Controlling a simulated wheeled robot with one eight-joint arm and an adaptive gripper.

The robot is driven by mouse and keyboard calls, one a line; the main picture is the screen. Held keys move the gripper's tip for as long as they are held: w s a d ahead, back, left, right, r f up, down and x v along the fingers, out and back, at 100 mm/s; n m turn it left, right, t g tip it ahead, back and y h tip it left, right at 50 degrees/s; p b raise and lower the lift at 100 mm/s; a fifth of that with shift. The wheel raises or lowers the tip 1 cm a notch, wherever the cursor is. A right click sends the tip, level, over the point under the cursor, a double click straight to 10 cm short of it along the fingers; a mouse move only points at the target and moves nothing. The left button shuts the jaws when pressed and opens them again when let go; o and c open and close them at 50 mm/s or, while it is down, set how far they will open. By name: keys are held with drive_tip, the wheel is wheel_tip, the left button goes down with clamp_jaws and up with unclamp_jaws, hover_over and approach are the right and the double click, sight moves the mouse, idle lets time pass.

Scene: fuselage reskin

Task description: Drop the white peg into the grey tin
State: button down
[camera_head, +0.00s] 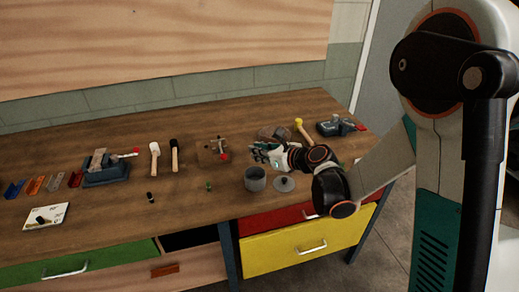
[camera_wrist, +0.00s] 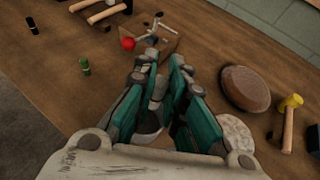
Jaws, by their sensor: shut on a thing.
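The grey tin (camera_head: 255,179) stands open and upright near the front edge of the bench in the head view. My gripper (camera_head: 257,150) is behind and above the tin, its fingers pointing left. In the wrist view my gripper (camera_wrist: 162,66) is closed in around something low between its fingers. The peg cannot be made out in the head view.
A grey lid (camera_head: 284,184) lies right of the tin. A small green peg (camera_head: 208,187) stands to its left. A wooden block with a red knob (camera_head: 211,153), a brown oval thing (camera_wrist: 246,88) and a yellow mallet (camera_wrist: 288,120) lie around my gripper.

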drive_tip(key=shift+f+b, duration=0.6)
drive_tip(key=shift+f, duration=0.8)
drive_tip(key=c, duration=1.6)
unclamp_jaws()
drive_tip(key=shift+o, duration=0.2)
drive_tip(key=v, duration=1.2)
